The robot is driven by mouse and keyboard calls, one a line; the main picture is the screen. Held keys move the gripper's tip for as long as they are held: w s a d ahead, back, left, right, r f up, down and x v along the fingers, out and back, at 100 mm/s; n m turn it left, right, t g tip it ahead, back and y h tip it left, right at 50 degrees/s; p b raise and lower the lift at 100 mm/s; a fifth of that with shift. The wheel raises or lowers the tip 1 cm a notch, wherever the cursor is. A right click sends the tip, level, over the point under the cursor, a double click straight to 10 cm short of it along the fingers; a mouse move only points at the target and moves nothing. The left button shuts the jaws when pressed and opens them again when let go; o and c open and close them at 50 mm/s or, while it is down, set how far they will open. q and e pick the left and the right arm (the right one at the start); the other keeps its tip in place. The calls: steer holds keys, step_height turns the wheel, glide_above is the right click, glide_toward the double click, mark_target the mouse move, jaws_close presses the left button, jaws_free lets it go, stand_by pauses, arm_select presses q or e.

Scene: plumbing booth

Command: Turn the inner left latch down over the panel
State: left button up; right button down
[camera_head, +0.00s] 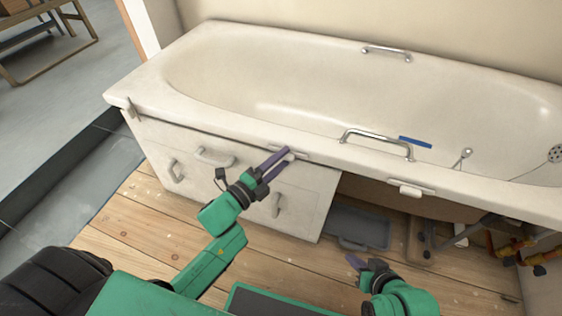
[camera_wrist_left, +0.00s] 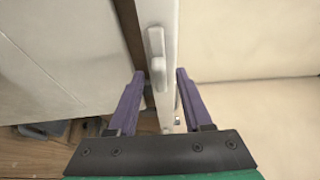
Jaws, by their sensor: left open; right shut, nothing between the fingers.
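The inner left latch (camera_head: 303,156) is a small white piece on the front rim of the bathtub, at the top edge of the white panel (camera_head: 305,200). In the left wrist view the latch (camera_wrist_left: 157,58) lies along the rim, not across the panel. My left gripper (camera_head: 281,158) is open, with its purple fingers at the latch and partly covering it. In the wrist view the fingers (camera_wrist_left: 160,76) stand on either side of the rim strip; contact cannot be told. My right gripper (camera_head: 358,262) is shut and empty, low over the floor at right.
Another latch (camera_head: 131,108) points down at the panel's left end; one more (camera_head: 410,189) sits on the rim at right. The panel carries several handles (camera_head: 215,157). Right of it the tub's underside is open, with a grey tray (camera_head: 358,228) and pipes (camera_head: 512,248).

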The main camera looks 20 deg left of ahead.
arm_select(q)
steer(key=shift+w, duration=0.15)
jaws_close()
